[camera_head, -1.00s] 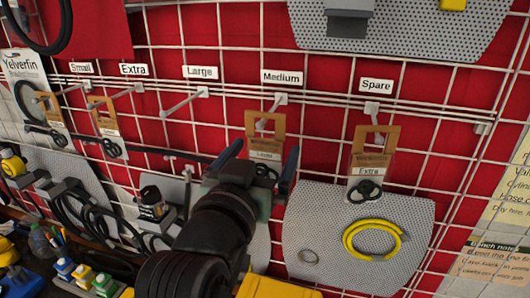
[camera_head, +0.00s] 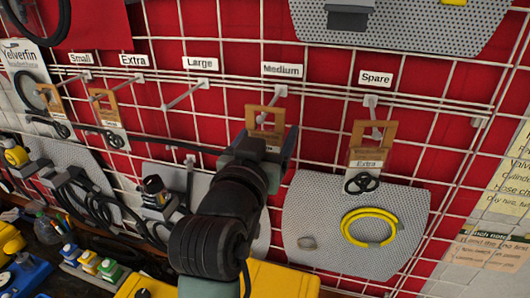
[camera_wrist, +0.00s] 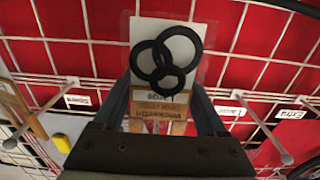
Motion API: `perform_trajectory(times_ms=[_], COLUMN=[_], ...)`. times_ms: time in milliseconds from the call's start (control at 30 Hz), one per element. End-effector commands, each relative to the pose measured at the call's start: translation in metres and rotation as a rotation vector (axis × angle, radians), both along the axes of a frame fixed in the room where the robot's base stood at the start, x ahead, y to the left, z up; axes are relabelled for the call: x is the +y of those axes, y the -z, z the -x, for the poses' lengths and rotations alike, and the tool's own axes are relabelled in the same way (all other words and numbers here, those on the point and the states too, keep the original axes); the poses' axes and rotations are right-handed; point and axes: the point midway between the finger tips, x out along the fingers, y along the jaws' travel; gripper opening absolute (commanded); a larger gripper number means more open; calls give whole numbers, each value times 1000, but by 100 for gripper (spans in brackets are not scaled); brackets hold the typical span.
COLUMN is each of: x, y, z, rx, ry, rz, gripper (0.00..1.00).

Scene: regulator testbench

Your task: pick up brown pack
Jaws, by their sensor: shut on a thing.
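A brown pack (camera_head: 265,118) with a cut-out brown header hangs at the hook under the "Medium" label. My gripper (camera_head: 265,146) is around its lower part and hides the card there. In the wrist view, the pack's white card with black rings (camera_wrist: 170,62) and its brown header (camera_wrist: 158,112) lie between the blue fingers of my gripper (camera_wrist: 163,100), which is shut on it. Whether the header still rests on the hook is hard to tell. A similar brown pack (camera_head: 370,155), marked "Extra", hangs under the "Spare" label to the right.
More brown-topped packs hang at the left under "Small" (camera_head: 53,105) and "Extra" (camera_head: 105,110). The "Large" hook (camera_head: 185,94) is empty. A grey perforated panel (camera_head: 310,215) with a yellow coiled hose (camera_head: 368,228) is at lower right. A white wire grid covers the red wall.

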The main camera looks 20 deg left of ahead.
Motion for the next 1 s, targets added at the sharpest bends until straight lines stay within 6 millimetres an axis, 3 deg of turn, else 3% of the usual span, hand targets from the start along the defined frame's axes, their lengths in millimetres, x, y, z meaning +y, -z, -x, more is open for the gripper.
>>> perform_trajectory(times_ms=[267, 533, 767, 1000], x=[0, 0, 1, 1], y=[-2, -17, -14, -13], z=[0, 4, 47, 114], rx=[-1, -1, 0, -1], ry=[0, -1, -2, -5], rz=[0, 1, 2, 0], gripper=[21, 21, 21, 21])
